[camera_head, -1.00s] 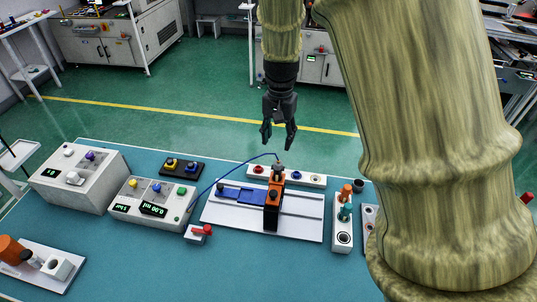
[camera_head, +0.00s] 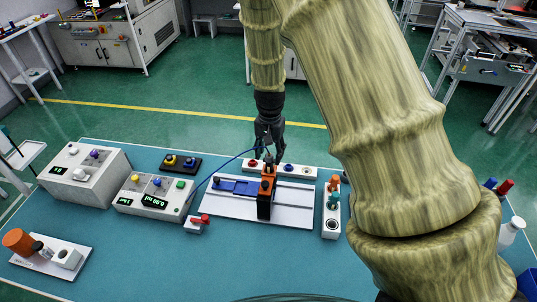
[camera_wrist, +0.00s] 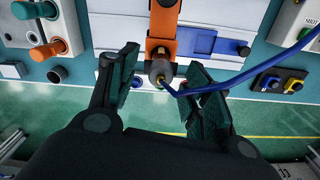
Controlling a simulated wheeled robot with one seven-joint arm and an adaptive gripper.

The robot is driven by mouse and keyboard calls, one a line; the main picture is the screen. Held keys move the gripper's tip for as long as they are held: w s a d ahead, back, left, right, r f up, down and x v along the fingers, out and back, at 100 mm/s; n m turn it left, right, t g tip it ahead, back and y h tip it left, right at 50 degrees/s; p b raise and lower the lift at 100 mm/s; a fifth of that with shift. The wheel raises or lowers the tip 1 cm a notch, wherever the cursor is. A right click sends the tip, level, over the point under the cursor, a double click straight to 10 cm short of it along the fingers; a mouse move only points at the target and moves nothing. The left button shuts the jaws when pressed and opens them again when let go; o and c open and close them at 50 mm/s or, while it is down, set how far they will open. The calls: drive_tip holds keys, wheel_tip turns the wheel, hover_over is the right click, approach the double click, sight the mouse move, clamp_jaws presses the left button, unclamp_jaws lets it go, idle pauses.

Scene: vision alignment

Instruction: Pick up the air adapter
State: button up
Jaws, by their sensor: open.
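A small grey round fitting with a brass tip and a blue hose, which looks like the air adapter (camera_wrist: 158,70), sits at the end of the orange block (camera_head: 265,199). The blue hose (camera_wrist: 240,78) runs off to the right in the wrist view and to the left in the head view (camera_head: 222,168). My gripper (camera_head: 269,157) is open above the block's top. In the wrist view its two fingers (camera_wrist: 162,62) stand on either side of the fitting, with gaps on both sides. In the head view the fingers partly hide the fitting.
The orange block stands on a white plate (camera_head: 222,208) with a blue slide (camera_head: 236,186). A white button strip (camera_head: 308,171) lies behind, and a white holder with orange and teal plugs (camera_head: 331,222) stands right. Control boxes (camera_head: 150,196) stand left.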

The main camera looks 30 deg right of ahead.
drive_tip(key=shift+s, duration=0.35)
drive_tip(key=shift+f, duration=0.15)
drive_tip(key=shift+w+f, duration=0.6)
drive_tip(key=shift+w, duration=0.1)
drive_tip(key=shift+s+r, duration=0.3)
drive_tip(key=shift+s, duration=0.05)
drive_tip(key=c, duration=0.7)
drive_tip(key=shift+s, duration=0.1)
drive_tip(key=shift+c, duration=1.3)
drive_tip(key=shift+w+f, duration=0.1)
drive_tip(key=shift+w, duration=0.1)
clamp_jaws()
drive_tip(key=shift+s, duration=0.1)
